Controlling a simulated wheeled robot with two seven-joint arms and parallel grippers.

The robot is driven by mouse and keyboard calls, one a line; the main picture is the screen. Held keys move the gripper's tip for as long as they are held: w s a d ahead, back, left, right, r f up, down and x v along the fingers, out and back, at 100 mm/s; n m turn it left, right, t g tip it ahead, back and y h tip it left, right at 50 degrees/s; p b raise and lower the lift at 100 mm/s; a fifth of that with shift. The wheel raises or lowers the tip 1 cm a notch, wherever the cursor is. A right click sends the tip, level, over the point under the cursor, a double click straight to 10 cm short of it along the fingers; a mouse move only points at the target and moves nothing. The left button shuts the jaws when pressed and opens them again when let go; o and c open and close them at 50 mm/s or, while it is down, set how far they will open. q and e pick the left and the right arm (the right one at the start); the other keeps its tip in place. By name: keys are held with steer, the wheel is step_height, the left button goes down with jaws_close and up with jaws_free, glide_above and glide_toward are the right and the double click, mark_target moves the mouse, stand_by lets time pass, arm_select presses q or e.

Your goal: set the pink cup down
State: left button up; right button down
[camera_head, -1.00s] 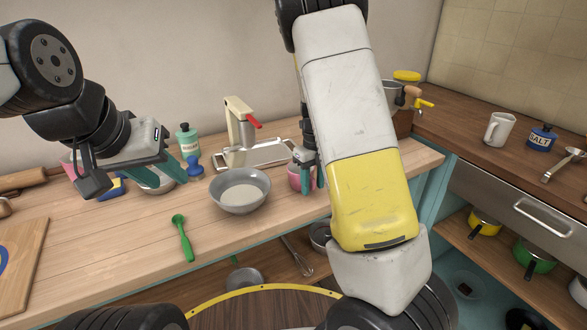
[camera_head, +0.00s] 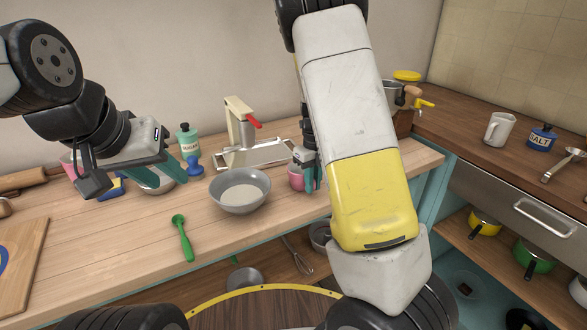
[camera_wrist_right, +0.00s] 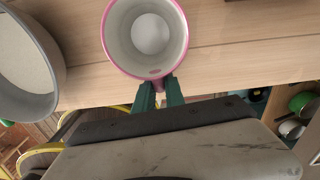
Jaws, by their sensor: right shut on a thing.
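The pink cup (camera_head: 296,180) is at the right part of the wooden counter, just right of the grey bowl (camera_head: 240,190). In the right wrist view the cup (camera_wrist_right: 112,42) is seen from above, with a pink rim and an empty white inside. My right gripper (camera_wrist_right: 160,92) is shut on its near side, at the handle; it also shows in the head view (camera_head: 312,178), partly behind my arm. The cup looks upright, on or very near the counter; I cannot tell if it touches. My left gripper (camera_head: 128,178) is open and empty above the counter's left part.
A green spoon (camera_head: 182,238) lies in front of the bowl. A press-like stand (camera_head: 241,132) stands behind it. A green sugar bottle (camera_head: 188,142) is at the back. A white mug (camera_head: 497,130) and salt jar (camera_head: 541,137) stand on the right counter. Bare counter lies near the front edge.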

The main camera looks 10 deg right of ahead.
steer(key=shift+r, duration=0.1)
stand_by(0.7)
step_height(320, 180, up, 10)
steer(key=shift+f, duration=0.15)
steer(key=shift+s, duration=0.1)
stand_by(0.4)
